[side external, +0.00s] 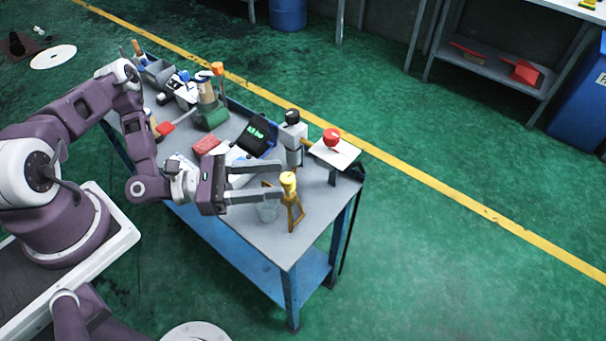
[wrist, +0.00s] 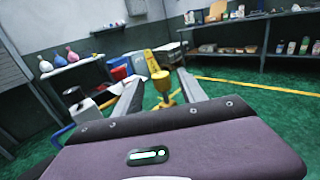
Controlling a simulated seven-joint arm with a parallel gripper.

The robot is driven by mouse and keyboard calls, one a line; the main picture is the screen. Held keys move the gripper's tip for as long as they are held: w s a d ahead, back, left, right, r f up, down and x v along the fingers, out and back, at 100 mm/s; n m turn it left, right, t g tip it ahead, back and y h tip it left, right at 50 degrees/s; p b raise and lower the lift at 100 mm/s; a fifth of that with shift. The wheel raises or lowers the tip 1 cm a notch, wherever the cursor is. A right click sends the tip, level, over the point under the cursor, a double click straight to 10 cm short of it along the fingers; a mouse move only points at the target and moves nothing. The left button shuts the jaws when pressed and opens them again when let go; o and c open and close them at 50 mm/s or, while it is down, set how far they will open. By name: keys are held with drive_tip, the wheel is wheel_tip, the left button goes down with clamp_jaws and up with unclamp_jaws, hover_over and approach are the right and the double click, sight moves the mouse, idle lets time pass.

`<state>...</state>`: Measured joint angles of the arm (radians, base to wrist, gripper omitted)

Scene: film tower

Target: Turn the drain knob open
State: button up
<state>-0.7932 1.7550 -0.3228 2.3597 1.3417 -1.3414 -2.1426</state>
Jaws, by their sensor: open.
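A yellow knob (side external: 288,181) tops a brass-coloured stand (side external: 293,212) near the front corner of the workbench. No label shows, so I cannot tell for sure that it is the drain knob. My gripper (side external: 280,177) is open and level, its two long grey fingers reaching toward the yellow knob from the left. In the wrist view, the yellow knob (wrist: 161,80) appears between the fingertips (wrist: 159,77), with a gap on both sides. Whether the tips reach past it is unclear. A clear beaker (side external: 267,213) stands below the fingers, beside the stand.
A red knob (side external: 332,138) on a white plate (side external: 343,155) and a black-topped white cylinder (side external: 291,135) stand behind my fingers. A red block (side external: 207,144), a black device (side external: 254,135) and bottles crowd the bench (side external: 258,245) farther back. Its near front corner is clear.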

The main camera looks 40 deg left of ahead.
drive_tip(key=x, duration=0.7)
drive_tip(key=shift+s, duration=0.1)
clamp_jaws()
